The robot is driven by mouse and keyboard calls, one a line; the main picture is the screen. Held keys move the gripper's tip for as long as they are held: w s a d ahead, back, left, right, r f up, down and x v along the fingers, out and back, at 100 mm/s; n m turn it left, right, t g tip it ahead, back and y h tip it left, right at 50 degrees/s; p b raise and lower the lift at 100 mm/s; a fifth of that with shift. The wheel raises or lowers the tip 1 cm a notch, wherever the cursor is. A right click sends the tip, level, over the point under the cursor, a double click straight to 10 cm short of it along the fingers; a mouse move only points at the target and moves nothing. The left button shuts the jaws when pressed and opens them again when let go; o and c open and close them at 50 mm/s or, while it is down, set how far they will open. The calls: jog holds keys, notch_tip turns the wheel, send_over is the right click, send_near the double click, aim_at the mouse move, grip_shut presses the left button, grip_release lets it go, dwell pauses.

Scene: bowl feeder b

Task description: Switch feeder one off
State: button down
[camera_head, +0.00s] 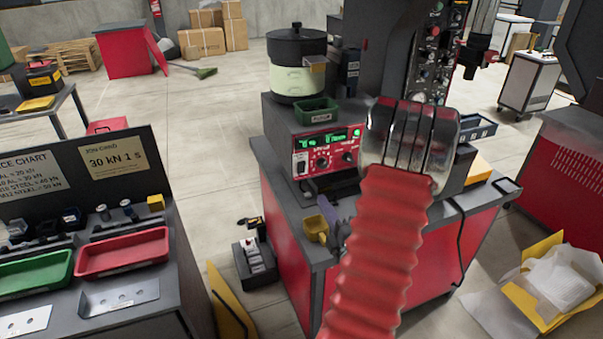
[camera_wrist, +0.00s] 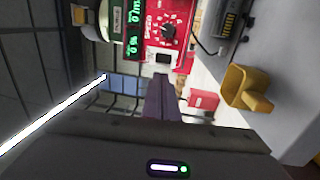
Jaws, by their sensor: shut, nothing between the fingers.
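The bowl feeder (camera_head: 297,75) has a dark lidded top and a pale green band, and stands on a grey unit on the red bench. Its red control panel (camera_head: 323,162) faces me with lit green displays (camera_head: 330,138) and black dials. A pale switch plate (camera_head: 302,163) sits at the panel's left; its position is too small to read. In the wrist view the panel (camera_wrist: 185,22) appears turned sideways, with a dial (camera_wrist: 167,30) and the pale switch plate (camera_wrist: 160,57). My gripper (camera_head: 326,203) is shut and empty, below and in front of the panel, apart from it. Its purple-grey fingers (camera_wrist: 160,80) point toward the panel.
A yellow scoop-like cup (camera_head: 317,228) lies on the bench's front corner; it also shows in the wrist view (camera_wrist: 247,90). A green bin (camera_head: 317,112) sits above the panel. A socket block (camera_head: 255,262) stands on the floor. Red and green trays (camera_head: 122,252) lie on the left table.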

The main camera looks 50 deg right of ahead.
aim_at(302, 166)
dwell(0.4)
jog(key=x, duration=1.3)
jog(key=shift+w+d, duration=0.1)
jog(key=shift+w, duration=0.3)
jog(key=shift+r, duration=0.1)
